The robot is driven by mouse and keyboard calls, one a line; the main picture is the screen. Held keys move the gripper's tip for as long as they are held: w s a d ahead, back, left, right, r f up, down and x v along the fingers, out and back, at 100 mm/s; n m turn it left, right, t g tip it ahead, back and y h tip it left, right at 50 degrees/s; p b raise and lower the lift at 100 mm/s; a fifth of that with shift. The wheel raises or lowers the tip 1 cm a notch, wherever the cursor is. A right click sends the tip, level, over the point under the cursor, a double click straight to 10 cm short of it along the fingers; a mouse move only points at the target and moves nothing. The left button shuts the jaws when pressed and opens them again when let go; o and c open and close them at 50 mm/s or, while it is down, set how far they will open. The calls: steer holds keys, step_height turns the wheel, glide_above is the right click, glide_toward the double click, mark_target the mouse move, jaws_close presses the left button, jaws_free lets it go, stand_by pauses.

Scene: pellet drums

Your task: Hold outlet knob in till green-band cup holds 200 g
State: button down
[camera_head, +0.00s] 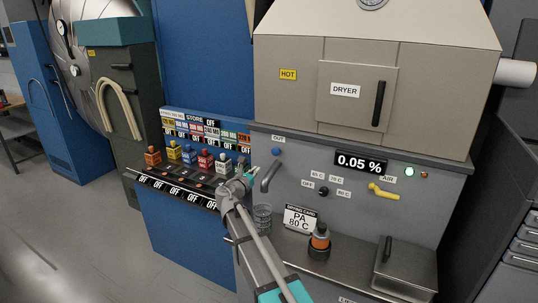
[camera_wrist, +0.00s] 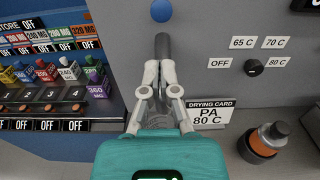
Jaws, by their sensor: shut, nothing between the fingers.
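The blue outlet knob (camera_head: 276,151) sits on the grey dryer front under an OUT label. It also shows at the top of the wrist view (camera_wrist: 161,11). Below it a grey spout (camera_head: 268,178) bends down and passes behind the fingers in the wrist view (camera_wrist: 162,45). My gripper (camera_head: 247,172) is shut and empty, in front of the spout and below the knob, apart from the knob. Its fingers (camera_wrist: 160,70) point toward the dryer front. A clear cup (camera_head: 262,218) stands below the spout; I cannot make out a green band or its contents.
An orange-and-black container (camera_head: 319,242) stands by the drying card (camera_head: 301,218) on the ledge. The temperature dial (camera_head: 323,191) and yellow air lever (camera_head: 384,191) are to the right. The display (camera_head: 360,162) reads 0.05 %. Several coloured store blocks (camera_head: 190,155) stand left.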

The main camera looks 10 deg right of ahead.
mark_target(275, 152)
steer(key=shift+w+d, duration=0.1)
stand_by(0.3)
steer(key=x, duration=1.2)
steer(key=shift+w+d, duration=0.1)
steer(key=shift+w, duration=0.15)
steer(key=shift+w+d, duration=0.45)
steer(key=shift+x, duration=0.85)
stand_by(0.4)
stand_by(2.9)
